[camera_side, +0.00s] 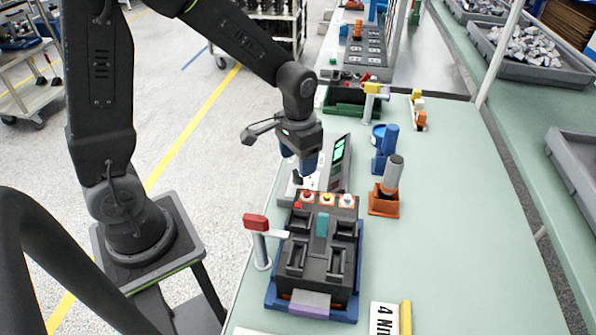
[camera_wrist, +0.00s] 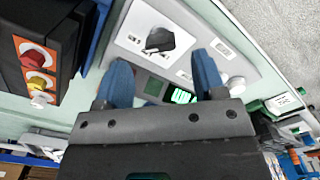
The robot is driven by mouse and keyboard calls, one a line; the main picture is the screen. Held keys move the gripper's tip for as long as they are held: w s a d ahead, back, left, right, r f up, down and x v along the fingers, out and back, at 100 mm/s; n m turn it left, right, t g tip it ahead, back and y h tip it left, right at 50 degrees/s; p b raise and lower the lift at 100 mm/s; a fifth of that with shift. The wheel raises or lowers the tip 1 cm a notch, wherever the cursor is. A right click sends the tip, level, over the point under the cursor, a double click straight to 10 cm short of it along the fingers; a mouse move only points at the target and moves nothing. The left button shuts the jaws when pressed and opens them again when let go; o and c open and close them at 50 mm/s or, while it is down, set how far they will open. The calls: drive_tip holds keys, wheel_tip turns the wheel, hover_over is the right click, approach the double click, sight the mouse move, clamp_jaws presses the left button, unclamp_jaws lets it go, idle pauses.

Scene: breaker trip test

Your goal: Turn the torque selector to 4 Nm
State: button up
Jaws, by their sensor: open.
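The torque selector (camera_wrist: 158,40) looks like a black knob on a white dial plate, set in a grey tester panel (camera_wrist: 192,22). In the wrist view it lies just beyond and between my blue fingertips. My gripper (camera_wrist: 160,60) is open, with nothing between its fingers. In the side view my gripper (camera_side: 304,170) points down over the grey tester (camera_side: 337,176), and the arm hides much of the panel. I cannot tell the selector's setting or whether a finger touches it. A card (camera_side: 383,320) reading "4 N", cut off at the frame edge, lies on the bench.
A black breaker fixture (camera_side: 318,255) with red, yellow and white buttons stands beside the tester. A red-topped lever (camera_side: 258,235) stands at its left. An orange holder (camera_side: 384,200) and a blue holder (camera_side: 382,160) stand to the right. The right bench surface (camera_side: 460,230) is clear.

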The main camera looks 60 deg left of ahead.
drive_tip(key=shift+f, duration=2.25)
drive_tip(key=c, duration=0.9)
